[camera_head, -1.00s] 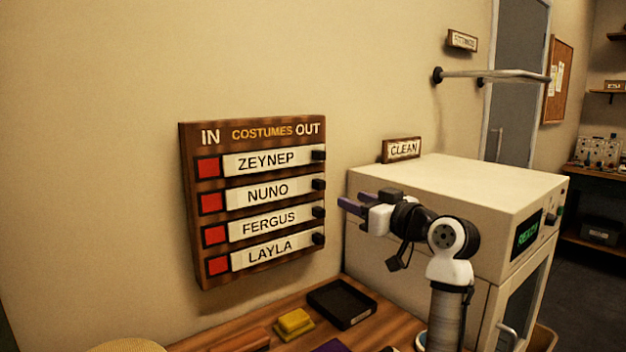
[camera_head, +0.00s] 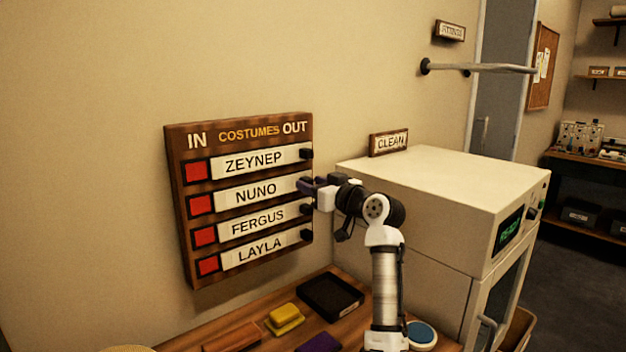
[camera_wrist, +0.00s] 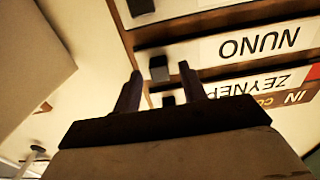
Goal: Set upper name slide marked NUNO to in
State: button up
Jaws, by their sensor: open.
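The wooden costumes board (camera_head: 180,135) hangs on the wall, with IN at left and OUT at right. The NUNO slide (camera_head: 256,193) is second from the top, at the OUT side, with red showing at its left. It shows upside down in the wrist view (camera_wrist: 258,43). Its black knob (camera_wrist: 159,68) lies ahead of my gripper and between the lines of the two fingers. My gripper (camera_head: 305,185) is open at the board's right edge, covering part of that knob in the head view. In the wrist view its fingers (camera_wrist: 160,82) look empty; contact with the knob cannot be told.
Slides ZEYNEP (camera_head: 254,161), FERGUS (camera_head: 257,223) and LAYLA (camera_head: 260,252) also sit at OUT, their knobs close to my gripper. A white cabinet (camera_head: 440,190) stands to the right. A black tray (camera_head: 330,296) and yellow block (camera_head: 285,318) lie on the table below.

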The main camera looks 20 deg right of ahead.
jog(key=shift+w, duration=0.25)
grip_shut()
